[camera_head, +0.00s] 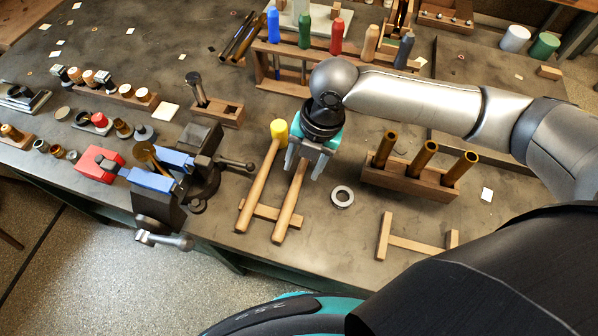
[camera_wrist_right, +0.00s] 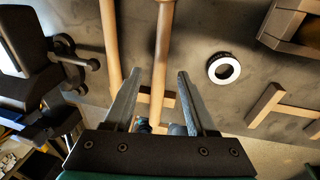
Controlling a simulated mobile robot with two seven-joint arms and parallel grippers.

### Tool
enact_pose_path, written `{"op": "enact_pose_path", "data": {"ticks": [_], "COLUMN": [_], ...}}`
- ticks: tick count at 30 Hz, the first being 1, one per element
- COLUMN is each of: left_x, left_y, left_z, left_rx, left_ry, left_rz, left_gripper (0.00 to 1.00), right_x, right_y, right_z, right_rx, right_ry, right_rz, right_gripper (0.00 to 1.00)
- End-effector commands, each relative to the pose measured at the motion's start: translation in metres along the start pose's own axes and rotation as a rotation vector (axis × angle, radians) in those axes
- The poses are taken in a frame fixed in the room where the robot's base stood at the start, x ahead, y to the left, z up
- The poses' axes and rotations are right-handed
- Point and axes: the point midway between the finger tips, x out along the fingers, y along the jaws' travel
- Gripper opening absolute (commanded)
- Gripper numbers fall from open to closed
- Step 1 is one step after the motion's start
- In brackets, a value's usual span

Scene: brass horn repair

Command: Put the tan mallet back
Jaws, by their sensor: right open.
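Two mallets lie side by side on a low wooden rest (camera_head: 263,211). The left one, a yellow-headed mallet (camera_head: 279,131), shows its head and handle. The right mallet (camera_head: 289,208) shows only its light wooden handle; its head is hidden behind my right gripper, so I cannot see its colour. My right gripper (camera_head: 304,168) is open and points down over this handle. In the right wrist view the handle (camera_wrist_right: 163,45) runs between the two spread fingers, and I see no grip on it. My left gripper is out of view.
An empty wooden rest (camera_head: 415,246) stands at the right front. A metal ring (camera_head: 342,197) lies right of the gripper, near a block with brass tubes (camera_head: 407,180). A vise (camera_head: 200,170) stands to the left. A rack of coloured-handled tools (camera_head: 285,73) is behind.

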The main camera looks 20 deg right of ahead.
Motion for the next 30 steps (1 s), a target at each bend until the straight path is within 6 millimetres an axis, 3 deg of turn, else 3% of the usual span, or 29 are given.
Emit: {"op": "enact_pose_path", "data": {"ticks": [3,10,30], "left_x": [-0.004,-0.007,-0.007], "left_y": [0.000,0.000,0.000], "left_z": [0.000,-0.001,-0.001], "left_rx": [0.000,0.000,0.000], "left_ry": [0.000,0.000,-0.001], "left_rz": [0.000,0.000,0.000], "left_gripper": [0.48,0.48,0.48], "right_x": [-0.028,-0.059,-0.066], "right_y": [0.001,0.000,0.000], "right_z": [0.001,0.000,0.000], "right_rx": [0.000,0.001,0.001], "right_ry": [-0.002,0.000,0.001], "right_rz": [0.003,0.001,0.001], "right_gripper": [0.56,0.56,0.56]}}
